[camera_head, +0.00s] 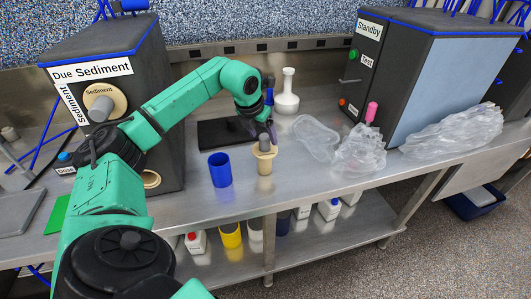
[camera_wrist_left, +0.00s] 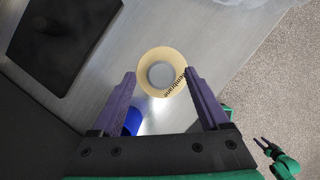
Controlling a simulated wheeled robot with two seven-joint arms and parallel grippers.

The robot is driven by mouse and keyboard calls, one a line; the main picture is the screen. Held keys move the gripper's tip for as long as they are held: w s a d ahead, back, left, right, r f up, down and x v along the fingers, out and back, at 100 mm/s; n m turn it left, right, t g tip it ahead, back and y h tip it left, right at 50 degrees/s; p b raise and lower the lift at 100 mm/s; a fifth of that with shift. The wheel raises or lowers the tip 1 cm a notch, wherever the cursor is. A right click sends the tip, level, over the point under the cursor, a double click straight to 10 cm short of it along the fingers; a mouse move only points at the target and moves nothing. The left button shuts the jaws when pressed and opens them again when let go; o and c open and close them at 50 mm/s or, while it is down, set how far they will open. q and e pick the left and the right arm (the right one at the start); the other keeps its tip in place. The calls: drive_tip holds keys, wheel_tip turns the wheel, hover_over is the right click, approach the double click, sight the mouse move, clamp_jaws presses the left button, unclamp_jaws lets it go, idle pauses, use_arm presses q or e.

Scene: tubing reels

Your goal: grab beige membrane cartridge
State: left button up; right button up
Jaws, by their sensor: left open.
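The beige membrane cartridge (camera_head: 264,164) stands upright on the metal bench in the head view. It has a wide flanged top. In the left wrist view the cartridge (camera_wrist_left: 147,68) shows from above as a beige ring with a grey centre and the word "Membrane" on it. My left gripper (camera_head: 264,136) is just above the cartridge, pointing down. In the left wrist view its two purple fingers (camera_wrist_left: 160,74) are apart, with the ring framed between their tips; whether they touch it cannot be told. My right gripper (camera_wrist_left: 262,145) shows small at the lower right of the wrist view.
A blue cup (camera_head: 220,170) stands left of the cartridge. A black plate (camera_head: 217,132) lies behind it, with a white flask (camera_head: 287,95) beyond. Clear crumpled bags (camera_head: 360,152) lie to the right. The "Due Sediment" housing (camera_head: 150,80) stands left.

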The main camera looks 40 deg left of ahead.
sight(264, 150)
use_arm(q)
drive_tip(key=p+x, duration=0.1)
drive_tip(key=x, duration=0.1)
drive_tip(key=shift+w+d+f, duration=0.1)
drive_tip(key=shift+w+f, duration=0.1)
drive_tip(key=shift+f, duration=0.25)
drive_tip(key=shift+s, duration=0.15)
drive_tip(key=shift+c, duration=0.6)
drive_tip(key=c, duration=1)
clamp_jaws()
use_arm(e)
drive_tip(key=shift+w+r, duration=0.55)
drive_tip(key=shift+r, duration=0.35)
drive_tip(key=shift+w, duration=0.2)
